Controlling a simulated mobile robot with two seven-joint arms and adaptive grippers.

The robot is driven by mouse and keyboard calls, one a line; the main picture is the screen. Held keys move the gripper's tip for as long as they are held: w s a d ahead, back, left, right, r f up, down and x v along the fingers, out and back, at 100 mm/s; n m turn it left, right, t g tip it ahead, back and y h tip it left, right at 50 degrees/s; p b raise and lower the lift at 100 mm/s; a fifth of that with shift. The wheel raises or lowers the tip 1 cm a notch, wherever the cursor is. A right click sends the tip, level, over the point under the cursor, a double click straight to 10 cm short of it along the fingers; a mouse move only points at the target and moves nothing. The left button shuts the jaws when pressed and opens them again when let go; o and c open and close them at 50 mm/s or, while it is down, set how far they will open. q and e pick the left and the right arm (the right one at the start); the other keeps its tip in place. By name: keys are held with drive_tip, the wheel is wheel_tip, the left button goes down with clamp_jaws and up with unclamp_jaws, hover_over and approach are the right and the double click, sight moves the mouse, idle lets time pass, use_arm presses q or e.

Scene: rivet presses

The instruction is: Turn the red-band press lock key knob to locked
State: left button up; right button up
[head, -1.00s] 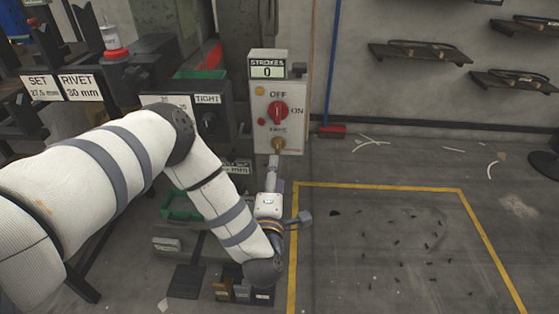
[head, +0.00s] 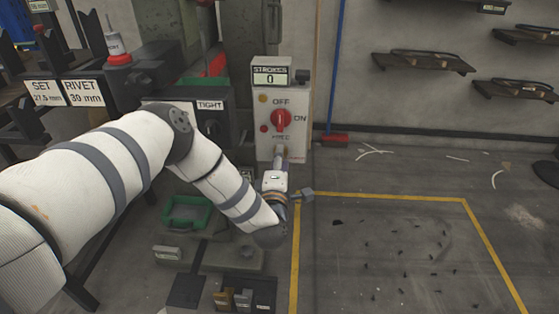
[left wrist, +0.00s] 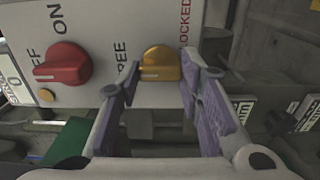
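The yellow lock key knob (left wrist: 160,64) sits on a pale panel between the printed words FREE and LOCKED in the left wrist view. My left gripper (left wrist: 159,60) has its two fingers spread, one on each side of the knob. The fingertips are close to the knob's sides; I see no clear grip on it. In the head view my left gripper (head: 280,157) reaches up to the lower part of the control box (head: 297,97) and largely hides the knob. My right gripper is not in view.
A red rotary switch (head: 281,120) marked OFF and ON sits above the knob; it also shows in the left wrist view (left wrist: 62,62). A strokes counter (head: 271,77) reads 0. A green tray (head: 188,215) lies behind my left arm. Yellow-lined floor at right is open.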

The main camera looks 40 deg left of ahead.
use_arm(q)
drive_tip(key=shift+m, duration=0.4)
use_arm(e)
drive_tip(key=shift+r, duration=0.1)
use_arm(q)
drive_tip(key=shift+m+p, duration=2.1)
drive_tip(key=shift+m, duration=6.5)
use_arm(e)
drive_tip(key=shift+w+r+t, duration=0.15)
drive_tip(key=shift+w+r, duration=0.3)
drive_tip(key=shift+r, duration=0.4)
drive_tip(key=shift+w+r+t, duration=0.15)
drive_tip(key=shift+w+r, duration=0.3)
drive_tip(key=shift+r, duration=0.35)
use_arm(q)
drive_tip(key=o, duration=1.2)
drive_tip(key=shift+c, duration=0.2)
drive_tip(key=v, duration=1.2)
